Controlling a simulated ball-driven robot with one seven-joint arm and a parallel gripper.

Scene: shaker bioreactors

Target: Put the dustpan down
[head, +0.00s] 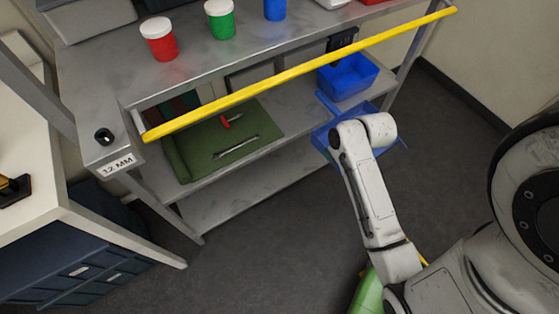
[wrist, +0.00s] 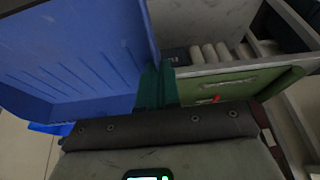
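A blue dustpan (head: 329,136) hangs in front of the shelving's lower shelf in the head view, partly hidden behind my arm. In the wrist view the dustpan (wrist: 75,55) is large and fills the left, its ribbed inside showing. My gripper (wrist: 157,88) shows there as dark teal fingers against the dustpan's right edge. It appears shut on the dustpan, though the exact grip is hidden. In the head view my wrist hides the gripper.
The metal shelving (head: 115,85) has a yellow rail (head: 300,70) along its front. Its lower shelf holds a green mat (head: 190,150) with tools and a blue bin (head: 347,76) at the right. Red and green jars stand on top. Grey floor (head: 270,245) is open in front.

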